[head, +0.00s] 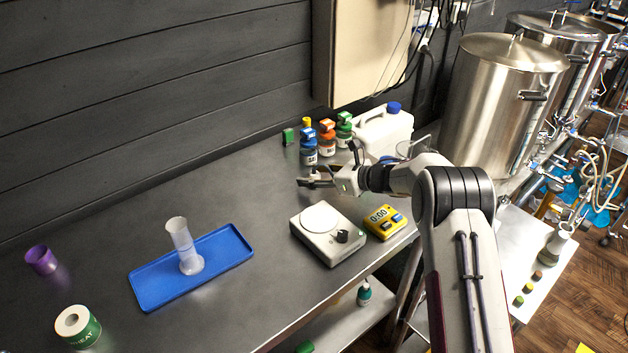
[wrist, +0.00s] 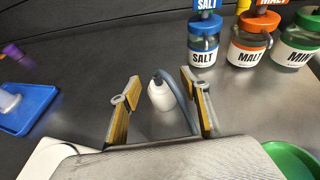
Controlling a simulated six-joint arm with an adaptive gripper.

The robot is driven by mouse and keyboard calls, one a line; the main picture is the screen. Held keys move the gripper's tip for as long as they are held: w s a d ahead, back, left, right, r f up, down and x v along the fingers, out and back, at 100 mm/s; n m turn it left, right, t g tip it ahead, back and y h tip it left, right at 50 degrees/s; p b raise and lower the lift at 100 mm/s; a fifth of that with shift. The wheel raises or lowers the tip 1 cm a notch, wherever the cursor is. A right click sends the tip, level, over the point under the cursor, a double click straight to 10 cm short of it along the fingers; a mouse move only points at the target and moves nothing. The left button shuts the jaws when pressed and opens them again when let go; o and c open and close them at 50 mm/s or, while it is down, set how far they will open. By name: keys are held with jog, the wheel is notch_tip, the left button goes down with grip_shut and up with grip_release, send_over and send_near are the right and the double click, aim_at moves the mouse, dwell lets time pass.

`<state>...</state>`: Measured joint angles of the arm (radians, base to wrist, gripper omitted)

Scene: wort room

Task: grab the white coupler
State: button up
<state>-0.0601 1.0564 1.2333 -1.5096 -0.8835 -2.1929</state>
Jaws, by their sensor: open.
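In the wrist view a small white piece (wrist: 161,96) with a curved grey hose or handle sits between my fingers, a little beyond their tips; I take it to be the white coupler. It looks clear of both fingers. My gripper (wrist: 166,92) is open, one finger on each side of it. In the head view my gripper (head: 306,181) is low over the dark worktop, in front of the jars. There the white piece is mostly hidden by the gripper and cannot be made out clearly.
Salt (head: 308,152), malt (head: 327,142) and mint (head: 344,132) jars stand just behind. A white jug (head: 382,132) is to the right. A scale (head: 327,236) and yellow timer (head: 384,222) stand in front. A blue tray (head: 152,291) holds a cylinder (head: 182,240).

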aim_at(314, 173)
dwell(0.3)
jog(key=c, duration=1.2)
jog(key=shift+c, duration=0.2)
jog(key=shift+r, duration=5)
